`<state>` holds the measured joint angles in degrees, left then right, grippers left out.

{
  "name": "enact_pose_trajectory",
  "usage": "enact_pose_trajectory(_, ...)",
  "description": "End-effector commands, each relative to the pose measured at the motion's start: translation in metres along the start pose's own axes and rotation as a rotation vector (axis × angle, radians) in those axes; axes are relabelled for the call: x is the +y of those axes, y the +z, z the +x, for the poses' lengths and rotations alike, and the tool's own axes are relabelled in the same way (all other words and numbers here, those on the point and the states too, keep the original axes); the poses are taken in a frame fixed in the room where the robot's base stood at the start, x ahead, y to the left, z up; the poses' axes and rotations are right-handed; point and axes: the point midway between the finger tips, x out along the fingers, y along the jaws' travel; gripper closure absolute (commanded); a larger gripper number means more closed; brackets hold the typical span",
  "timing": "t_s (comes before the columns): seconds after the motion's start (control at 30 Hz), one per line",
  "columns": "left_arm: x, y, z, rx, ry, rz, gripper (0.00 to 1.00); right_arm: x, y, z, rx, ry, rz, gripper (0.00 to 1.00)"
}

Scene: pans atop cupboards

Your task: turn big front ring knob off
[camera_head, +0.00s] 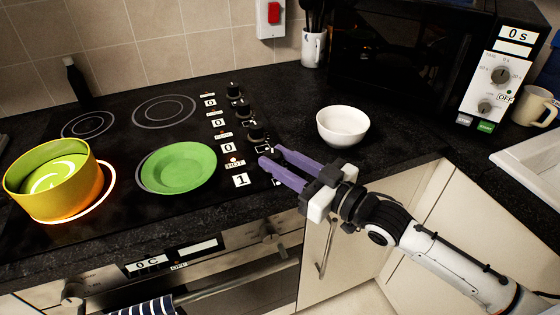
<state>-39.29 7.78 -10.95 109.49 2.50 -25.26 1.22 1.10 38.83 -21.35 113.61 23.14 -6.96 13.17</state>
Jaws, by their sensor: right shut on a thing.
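The black cooktop (120,190) has a column of black knobs along its right side. The front knob is mostly hidden at the purple fingertips of my right gripper (269,156), which is shut on it. The front label (240,180) beside it reads 1, with a small HOT sign (234,162) above it; the other labels read 0. The big front ring (103,200) glows orange under a yellow pot (50,195). My left gripper is not in view.
A green plate (177,167) lies on the front right ring. A white bowl (342,127) stands on the dark counter right of the knobs. A microwave (410,60) is at the back right. An oven front (230,262) is below the counter edge.

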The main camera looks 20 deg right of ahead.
Motion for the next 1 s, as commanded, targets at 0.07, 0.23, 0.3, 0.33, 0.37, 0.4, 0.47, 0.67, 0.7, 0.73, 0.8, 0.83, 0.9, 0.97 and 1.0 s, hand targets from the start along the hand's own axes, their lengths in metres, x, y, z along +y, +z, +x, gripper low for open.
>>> enact_pose_trajectory(0.07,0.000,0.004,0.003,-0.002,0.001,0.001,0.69,-0.001,0.000,0.001,0.003,-0.043,-0.010,0.94)
enact_pose_trajectory(0.23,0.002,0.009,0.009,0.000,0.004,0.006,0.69,-0.001,0.000,0.002,0.006,-0.125,-0.010,0.94)
enact_pose_trajectory(0.3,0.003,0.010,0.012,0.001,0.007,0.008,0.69,-0.001,-0.001,0.002,0.009,-0.157,-0.010,0.94)
enact_pose_trajectory(0.33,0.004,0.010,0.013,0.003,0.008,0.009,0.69,-0.001,-0.001,0.002,0.009,-0.170,-0.010,0.94)
enact_pose_trajectory(0.37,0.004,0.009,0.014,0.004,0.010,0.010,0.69,-0.001,-0.002,0.002,0.010,-0.181,-0.009,0.94)
enact_pose_trajectory(0.4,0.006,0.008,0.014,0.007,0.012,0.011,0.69,0.000,-0.002,0.002,0.010,-0.196,-0.009,0.94)
enact_pose_trajectory(0.47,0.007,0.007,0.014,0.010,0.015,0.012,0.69,0.000,-0.003,0.002,0.011,-0.216,-0.008,0.94)
enact_pose_trajectory(0.67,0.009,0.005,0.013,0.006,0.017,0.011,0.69,0.002,-0.005,0.003,0.013,-0.281,-0.002,0.94)
enact_pose_trajectory(0.7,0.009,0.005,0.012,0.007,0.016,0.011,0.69,0.002,-0.005,0.003,0.012,-0.292,-0.002,0.94)
enact_pose_trajectory(0.73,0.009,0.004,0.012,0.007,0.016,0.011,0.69,0.003,-0.005,0.002,0.011,-0.300,0.000,0.94)
enact_pose_trajectory(0.8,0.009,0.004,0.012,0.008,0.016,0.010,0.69,0.003,-0.004,0.002,0.009,-0.314,0.001,0.94)
enact_pose_trajectory(0.83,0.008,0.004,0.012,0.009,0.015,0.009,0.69,0.003,-0.004,0.001,0.009,-0.319,0.002,0.94)
enact_pose_trajectory(0.9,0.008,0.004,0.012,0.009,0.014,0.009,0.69,0.003,-0.003,0.001,0.007,-0.327,0.003,0.94)
enact_pose_trajectory(0.97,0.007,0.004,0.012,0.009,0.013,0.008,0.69,0.004,-0.003,0.001,0.007,-0.330,0.004,0.94)
enact_pose_trajectory(1.0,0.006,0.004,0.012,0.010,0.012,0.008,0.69,0.004,-0.003,0.000,0.006,-0.331,0.005,0.94)
